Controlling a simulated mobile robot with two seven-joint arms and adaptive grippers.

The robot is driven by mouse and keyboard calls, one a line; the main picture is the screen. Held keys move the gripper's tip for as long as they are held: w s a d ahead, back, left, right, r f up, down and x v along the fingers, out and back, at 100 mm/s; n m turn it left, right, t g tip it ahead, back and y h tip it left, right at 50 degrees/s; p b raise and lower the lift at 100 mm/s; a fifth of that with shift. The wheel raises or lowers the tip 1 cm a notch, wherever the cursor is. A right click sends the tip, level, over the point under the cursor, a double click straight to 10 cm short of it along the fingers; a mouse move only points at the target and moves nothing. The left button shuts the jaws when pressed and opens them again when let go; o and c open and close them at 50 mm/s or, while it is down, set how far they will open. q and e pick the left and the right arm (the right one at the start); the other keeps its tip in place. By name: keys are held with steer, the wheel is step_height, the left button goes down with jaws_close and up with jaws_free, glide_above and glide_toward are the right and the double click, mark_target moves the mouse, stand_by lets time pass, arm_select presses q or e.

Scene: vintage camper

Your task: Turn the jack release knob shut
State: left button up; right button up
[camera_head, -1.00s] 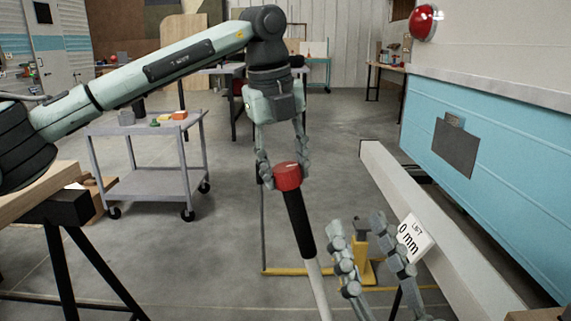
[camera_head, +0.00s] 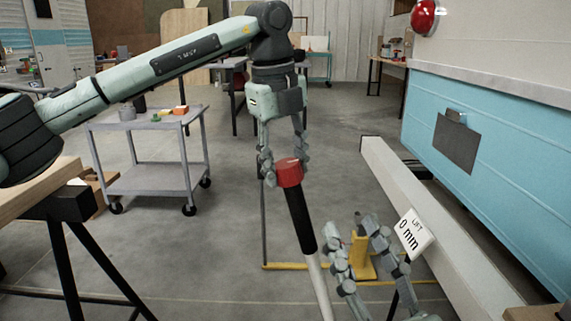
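A red knob (camera_head: 289,172) caps a black-gripped handle (camera_head: 301,221) on a white shaft that leans from the lower middle up to the left. My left gripper (camera_head: 284,174) points down at the knob, with one finger on each side of it. Whether the fingers press on the knob cannot be told from this angle. My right gripper (camera_head: 352,224) is at the lower right, its fingers pointing up, spread and empty, right of the shaft. The foot of the shaft is out of view.
A white sign reading LIFT 0 mm (camera_head: 413,234) stands by a long pale beam (camera_head: 420,212), below the blue camper side (camera_head: 500,140). A yellow stand (camera_head: 362,256) is behind my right gripper. A grey cart (camera_head: 150,181) and a wooden bench (camera_head: 38,195) are to the left.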

mark_target(278, 168)
arm_select(q)
steer(key=o, duration=0.4)
steer(key=r, duration=0.4)
steer(key=s+a+r, duration=0.1)
steer(key=r, duration=0.7)
steer(key=shift+s+a, duration=0.15)
steer(key=shift+s, duration=0.05)
steer(key=shift+f, duration=0.1)
